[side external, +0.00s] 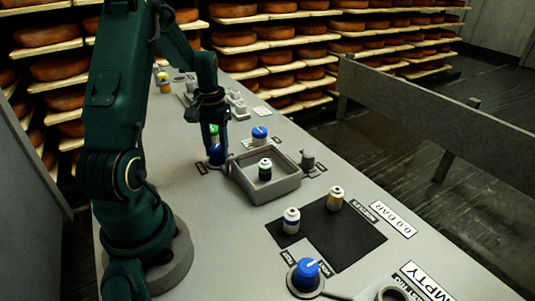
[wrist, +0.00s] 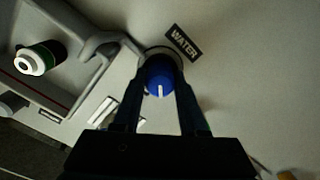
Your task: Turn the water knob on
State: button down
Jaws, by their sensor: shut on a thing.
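The water knob (wrist: 159,73) is blue with a white pointer line. In the wrist view it sits between my fingers, next to the black WATER label (wrist: 182,42), and its line points down the picture toward my gripper's body. My gripper (wrist: 160,84) is shut on the knob, one finger on each side. In the side view my gripper (side external: 214,141) reaches down to the knob (side external: 216,155), left of the grey basin. The fingers partly cover the knob there.
A grey square basin (side external: 285,188) beside the knob holds a small white bottle with a dark green band (side external: 265,170). Two more bottles stand on a black mat (side external: 345,238). Other blue knobs sit behind (side external: 260,132) and in front (side external: 306,270). Cheese shelves line the back.

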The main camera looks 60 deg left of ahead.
aim_at(217, 147)
jog(key=n, duration=0.4)
jog(key=shift+n, duration=2.2)
jog(key=shift+c, duration=2.2)
grip_release()
jog(key=shift+r, duration=2.6)
